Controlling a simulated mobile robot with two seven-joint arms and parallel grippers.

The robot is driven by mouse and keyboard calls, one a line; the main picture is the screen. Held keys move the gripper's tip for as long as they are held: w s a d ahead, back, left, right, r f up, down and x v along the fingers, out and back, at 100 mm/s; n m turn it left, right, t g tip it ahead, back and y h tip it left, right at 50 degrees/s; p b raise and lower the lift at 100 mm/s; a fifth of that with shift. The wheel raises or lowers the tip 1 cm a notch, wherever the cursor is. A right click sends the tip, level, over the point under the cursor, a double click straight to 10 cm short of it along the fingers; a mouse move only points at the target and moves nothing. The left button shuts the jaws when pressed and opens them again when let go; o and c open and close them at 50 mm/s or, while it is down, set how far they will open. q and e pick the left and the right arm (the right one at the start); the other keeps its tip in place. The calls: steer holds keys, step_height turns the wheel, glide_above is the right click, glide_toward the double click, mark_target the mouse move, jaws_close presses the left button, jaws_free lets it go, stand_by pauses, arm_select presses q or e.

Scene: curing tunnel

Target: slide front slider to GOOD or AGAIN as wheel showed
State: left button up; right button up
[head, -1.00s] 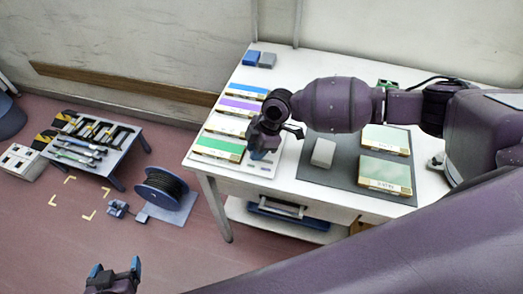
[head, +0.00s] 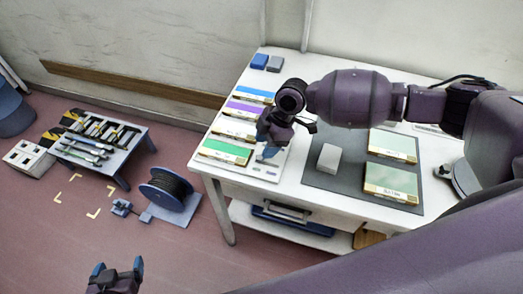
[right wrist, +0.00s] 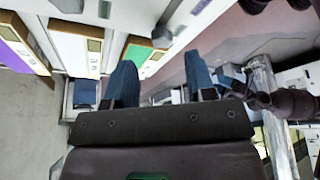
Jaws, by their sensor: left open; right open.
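My right gripper (head: 270,150) is open over the front left part of the white table, beside the green panel (head: 224,151). Its two blue fingers stand apart with nothing between them in the right wrist view (right wrist: 160,85). A small blue block (right wrist: 85,94) shows left of the fingers there; I cannot tell whether it is the front slider. Small pale labels (head: 265,171) lie at the board's front edge, too small to read. My left gripper (head: 116,272) is open and empty, low over the floor. I cannot make out a wheel.
Blue (head: 255,95), purple (head: 246,108) and white (head: 234,128) panels lie behind the green one. A grey block (head: 329,158) and green-topped boxes (head: 392,183) sit on a dark mat (head: 318,182). A cable reel (head: 168,190) and tool rack (head: 103,140) stand on the floor.

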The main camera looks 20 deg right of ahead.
steer(key=v, duration=0.6)
steer(key=shift+d+r, duration=0.2)
steer(key=shift+r, duration=0.15)
